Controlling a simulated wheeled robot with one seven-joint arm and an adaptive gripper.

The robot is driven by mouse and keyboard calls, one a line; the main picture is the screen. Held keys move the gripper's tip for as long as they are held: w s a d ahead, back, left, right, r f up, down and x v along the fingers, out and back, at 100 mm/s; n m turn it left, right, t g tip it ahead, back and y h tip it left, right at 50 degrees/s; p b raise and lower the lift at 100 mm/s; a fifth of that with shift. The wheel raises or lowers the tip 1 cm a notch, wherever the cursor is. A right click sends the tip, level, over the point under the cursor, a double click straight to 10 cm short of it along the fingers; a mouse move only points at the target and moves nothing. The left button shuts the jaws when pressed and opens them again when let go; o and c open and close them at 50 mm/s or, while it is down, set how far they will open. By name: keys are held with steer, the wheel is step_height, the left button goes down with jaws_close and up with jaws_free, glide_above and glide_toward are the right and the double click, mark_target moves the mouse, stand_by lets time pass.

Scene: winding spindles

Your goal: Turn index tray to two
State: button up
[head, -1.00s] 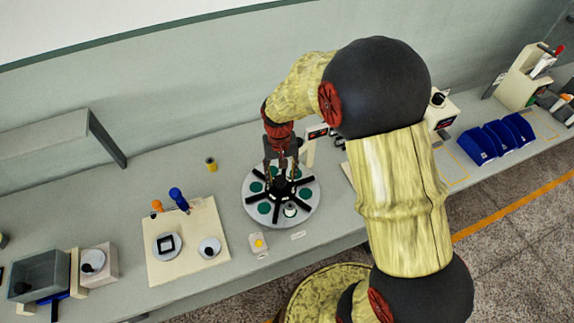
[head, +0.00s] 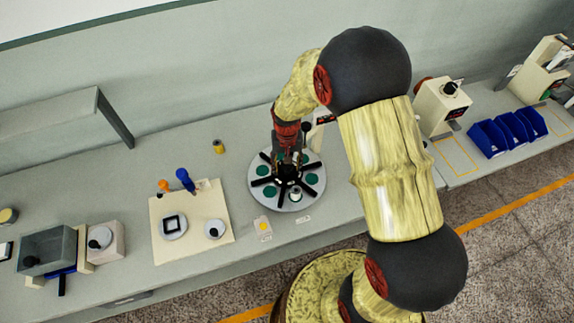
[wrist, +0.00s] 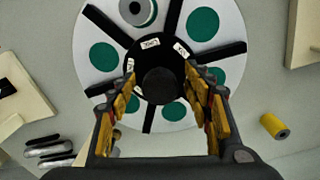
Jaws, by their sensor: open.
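The index tray (head: 256,197) is a round pale disc on the bench with black radial bars, green round pads and a black hub. In the wrist view, the tray (wrist: 225,20) fills the middle. White labels (wrist: 151,43) sit on its hub; their text is too small to read surely. A pale ring-shaped piece (wrist: 138,10) lies in one section, at the top of the wrist view. My gripper (wrist: 160,76) is open, its fingers on either side of the dark round central knob (wrist: 159,86). Contact cannot be told. In the head view my gripper (head: 288,163) is over the hub.
A cream board (head: 192,244) with two screwdriver-like tools is at left. Blue bins (head: 508,134) are at right. Bench between board and tray is clear.

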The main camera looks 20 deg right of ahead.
steer(key=shift+c, duration=0.7)
steer(key=c, duration=1.1)
jaws_close()
